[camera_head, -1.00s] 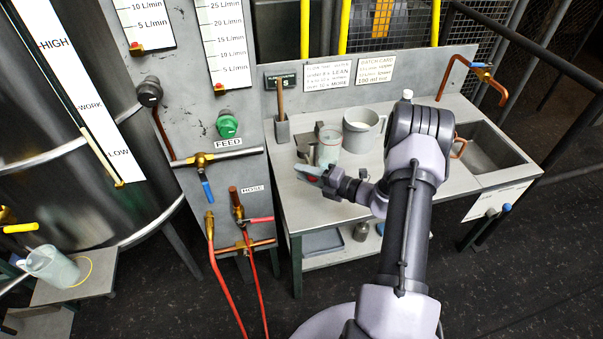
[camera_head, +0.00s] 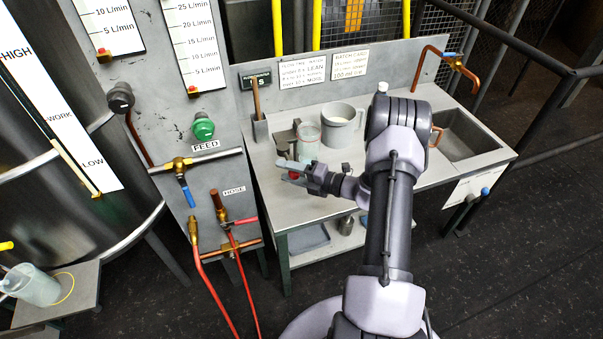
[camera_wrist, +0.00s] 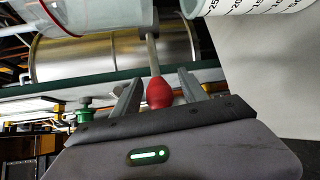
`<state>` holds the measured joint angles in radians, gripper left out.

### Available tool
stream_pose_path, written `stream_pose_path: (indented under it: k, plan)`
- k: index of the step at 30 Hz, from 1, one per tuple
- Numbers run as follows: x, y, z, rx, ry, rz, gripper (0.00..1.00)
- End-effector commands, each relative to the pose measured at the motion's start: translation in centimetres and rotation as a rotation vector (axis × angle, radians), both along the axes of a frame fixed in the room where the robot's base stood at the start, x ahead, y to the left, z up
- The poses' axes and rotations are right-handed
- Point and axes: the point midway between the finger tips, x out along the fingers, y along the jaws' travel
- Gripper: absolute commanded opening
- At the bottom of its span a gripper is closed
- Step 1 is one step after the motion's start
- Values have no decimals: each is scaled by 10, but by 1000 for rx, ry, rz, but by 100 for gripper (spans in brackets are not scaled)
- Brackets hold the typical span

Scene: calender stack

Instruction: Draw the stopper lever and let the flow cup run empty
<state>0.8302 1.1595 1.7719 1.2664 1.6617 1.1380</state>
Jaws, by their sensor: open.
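The stopper lever shows in the wrist view as a grey rod (camera_wrist: 150,40) ending in a red knob (camera_wrist: 159,93). The knob lies between the two open fingers of my gripper (camera_wrist: 158,88), with a visible gap on each side. In the head view my gripper (camera_head: 287,172) is at the bench's left part, in front of a clear vessel (camera_head: 307,139), and the red knob is a small spot at its jaws. I take the clear vessel at the top of the wrist view (camera_wrist: 95,14) to be part of the flow cup set. Its contents and outlet cannot be made out.
A grey jug (camera_head: 341,116) with pale contents stands right of the clear vessel. A holder (camera_head: 260,130) with a wooden handle is at the left. A sink (camera_head: 462,140) with a copper tap lies right. The bench front (camera_head: 300,222) is bare. Feed and hose valves stand left.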

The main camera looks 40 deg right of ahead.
Motion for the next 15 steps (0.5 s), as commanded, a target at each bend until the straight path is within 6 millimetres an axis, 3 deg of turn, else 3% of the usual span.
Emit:
stream_pose_path:
  k: [15]
  plan:
    - [-121, -69, 23, 0, -1, -5, 50]
